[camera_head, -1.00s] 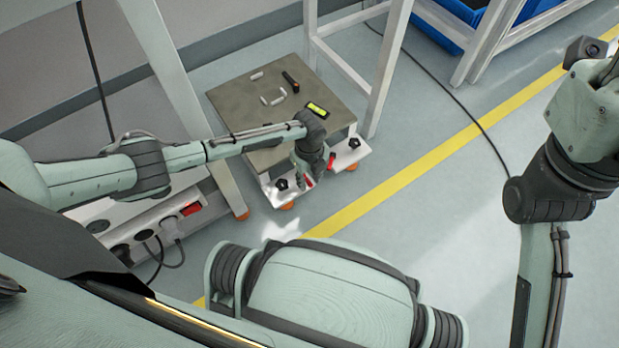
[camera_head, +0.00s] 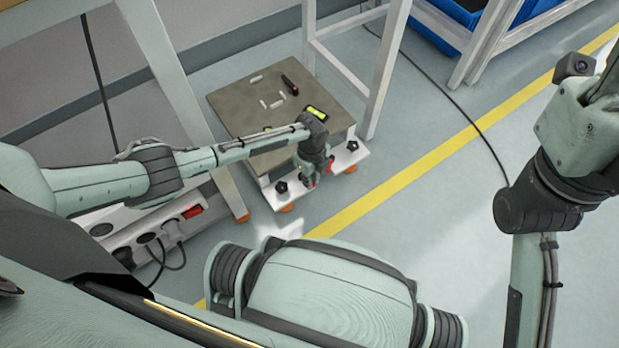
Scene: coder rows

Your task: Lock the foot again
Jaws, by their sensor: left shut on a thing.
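A low stand with a grey-brown top (camera_head: 245,105) has white brackets along its near side, with orange feet (camera_head: 287,207) under them. A black star knob (camera_head: 281,187) shows on the left bracket and another (camera_head: 352,145) on the right one. A red part (camera_head: 330,163) shows at the right bracket. My left gripper (camera_head: 309,182) points down at the near edge of the stand, between the two knobs. It is shut on a small red lever (camera_head: 315,182), mostly hidden by the fingers. My right arm is at the right; its gripper is out of view.
Several small white pieces, a black tool (camera_head: 290,84) and a device with a yellow-green screen (camera_head: 316,112) lie on the stand. White frame legs (camera_head: 388,70) rise behind it. A power strip (camera_head: 150,235) with plugs is at left. Floor right of the yellow line is open, crossed by a cable.

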